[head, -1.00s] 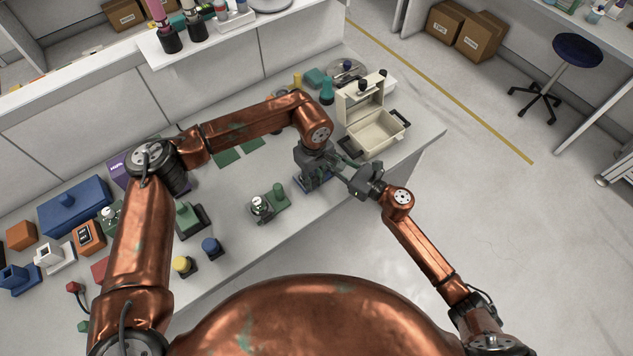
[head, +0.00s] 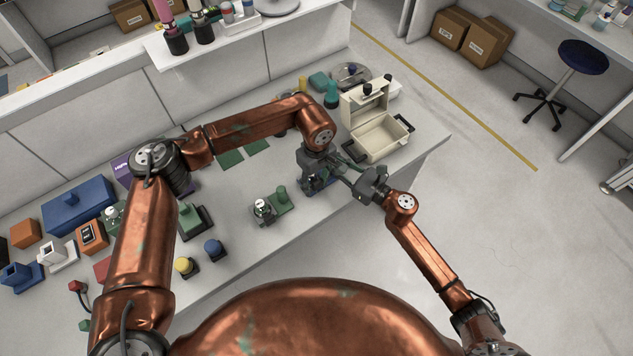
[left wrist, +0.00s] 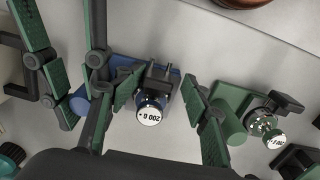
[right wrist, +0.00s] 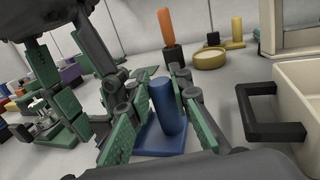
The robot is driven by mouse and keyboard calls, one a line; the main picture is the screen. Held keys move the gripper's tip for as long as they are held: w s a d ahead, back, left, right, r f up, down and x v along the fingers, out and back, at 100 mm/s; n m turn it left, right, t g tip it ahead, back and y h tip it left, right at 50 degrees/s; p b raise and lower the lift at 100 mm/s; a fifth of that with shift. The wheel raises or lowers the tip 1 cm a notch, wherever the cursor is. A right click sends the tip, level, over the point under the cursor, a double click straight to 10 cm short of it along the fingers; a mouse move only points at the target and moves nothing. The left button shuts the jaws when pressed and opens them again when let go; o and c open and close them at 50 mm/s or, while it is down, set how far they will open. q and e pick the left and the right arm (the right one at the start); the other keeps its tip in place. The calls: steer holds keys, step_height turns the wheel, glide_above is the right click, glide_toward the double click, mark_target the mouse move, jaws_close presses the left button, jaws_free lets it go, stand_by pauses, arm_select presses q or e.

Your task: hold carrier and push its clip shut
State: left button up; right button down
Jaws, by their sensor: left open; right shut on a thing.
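The blue carrier (head: 309,187) stands on the bench near its front edge, mostly hidden by my grippers in the head view. The left wrist view shows its blue base, a dark clip (left wrist: 158,78) and a weight (left wrist: 149,113) marked 200 G. My right gripper (right wrist: 165,108) is shut on the carrier's upright blue post (right wrist: 166,105). My left gripper (left wrist: 160,92) is open above the carrier, with one finger on each side of the clip and weight. I cannot tell how far the clip is closed, or whether a left finger touches it.
A similar green carrier (head: 281,201) with a weight stands just left of the blue one. An open cream case (head: 380,140) with a black handle is close on the right. Yellow and blue knobbed pieces stand near the front edge. A large blue box (head: 78,206) is farther left.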

arm_select(q)
steer(key=shift+d+r, duration=0.2)
steer(key=shift+r, duration=1.2)
arm_select(e)
steer(key=shift+s+a, duration=0.15)
steer(key=shift+a, duration=0.1)
arm_select(q)
steer(key=shift+a+r, duration=0.1)
steer(key=shift+r, duration=2.05)
arm_select(e)
steer(key=shift+d, duration=0.15)
arm_select(q)
step_height(320, 180, up, 12)
arm_select(e)
steer(key=c, duration=1.7)
jaws_free()
steer(key=shift+d, duration=0.1)
